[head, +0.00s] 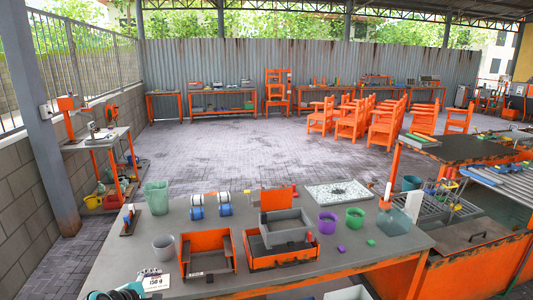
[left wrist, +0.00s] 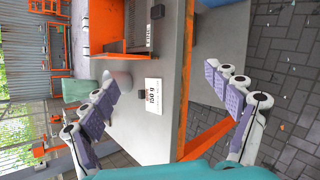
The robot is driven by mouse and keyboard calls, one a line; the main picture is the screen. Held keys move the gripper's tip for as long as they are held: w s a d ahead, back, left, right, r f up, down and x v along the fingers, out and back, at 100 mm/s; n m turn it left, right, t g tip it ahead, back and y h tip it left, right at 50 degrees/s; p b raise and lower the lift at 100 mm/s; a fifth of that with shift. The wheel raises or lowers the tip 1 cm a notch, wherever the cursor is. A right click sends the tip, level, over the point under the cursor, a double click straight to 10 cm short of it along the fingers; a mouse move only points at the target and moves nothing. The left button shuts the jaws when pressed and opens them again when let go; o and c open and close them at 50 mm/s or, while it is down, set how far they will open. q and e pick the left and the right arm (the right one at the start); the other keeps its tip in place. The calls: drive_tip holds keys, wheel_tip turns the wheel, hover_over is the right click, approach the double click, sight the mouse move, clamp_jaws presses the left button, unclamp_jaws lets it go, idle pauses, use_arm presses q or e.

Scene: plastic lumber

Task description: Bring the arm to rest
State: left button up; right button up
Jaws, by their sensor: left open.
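My left gripper (head: 118,294) shows at the bottom left of the head view, at the front left edge of the grey table (head: 330,262), partly cut off by the frame. In the left wrist view my left gripper (left wrist: 162,92) is open, with its two purple-padded fingers wide apart and nothing between the pads. Behind the fingers, the table edge and a white card marked 150 g (left wrist: 153,97) are in view. The card (head: 153,281) is just right of the gripper in the head view. My right gripper is in neither view.
A grey cup (head: 164,247), an orange tray (head: 207,241), a second orange tray holding a grey box (head: 284,228), and a green bucket (head: 157,197) stand on the table. A spray bottle (head: 386,197) is at its right end. Paved floor (head: 225,160) lies open behind.

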use_arm(q)
drive_tip(key=s+d+m+g+y, duration=0.1)
drive_tip(key=s+d+m, duration=0.5)
drive_tip(key=s+m, duration=0.4)
drive_tip(key=s+d+m+g+y, duration=0.1)
drive_tip(key=s+d+m, duration=0.6)
drive_tip(key=s+m, duration=0.4)
drive_tip(key=shift+s+m+g+y, duration=0.3)
drive_tip(key=shift+s, duration=0.3)
